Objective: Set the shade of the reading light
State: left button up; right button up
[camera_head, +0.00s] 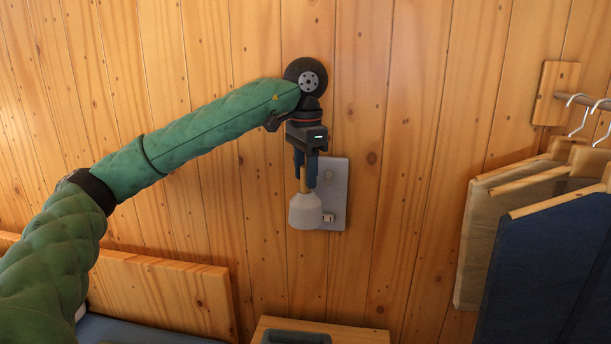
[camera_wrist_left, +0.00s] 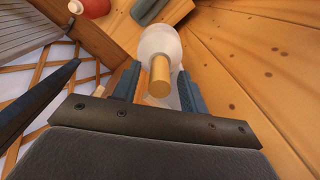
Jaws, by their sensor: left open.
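The reading light has a pale, bell-shaped shade (camera_head: 305,211) with a wooden neck, in front of a grey wall plate (camera_head: 333,187) on the plank wall. A small brass-coloured switch (camera_head: 328,217) sits low on the plate. My left gripper (camera_head: 306,178) points down at the light from above, with its fingers on both sides of the wooden neck. In the left wrist view the wooden neck (camera_wrist_left: 160,75) stands between the open fingers, with the white shade (camera_wrist_left: 160,42) beyond. Whether a finger touches it I cannot tell. My right gripper is not in view.
Clothes on hangers (camera_head: 565,225) hang from a rail at the right. A wooden headboard (camera_head: 160,290) is at the lower left. A wooden top with a dark grey object (camera_head: 296,338) is below the light. The wall right of the plate is clear.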

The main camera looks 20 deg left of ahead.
pick_arm(q)
notch_tip(320, 180, up, 5)
jog(key=shift+f, duration=0.2)
jog(key=shift+r, duration=1.1)
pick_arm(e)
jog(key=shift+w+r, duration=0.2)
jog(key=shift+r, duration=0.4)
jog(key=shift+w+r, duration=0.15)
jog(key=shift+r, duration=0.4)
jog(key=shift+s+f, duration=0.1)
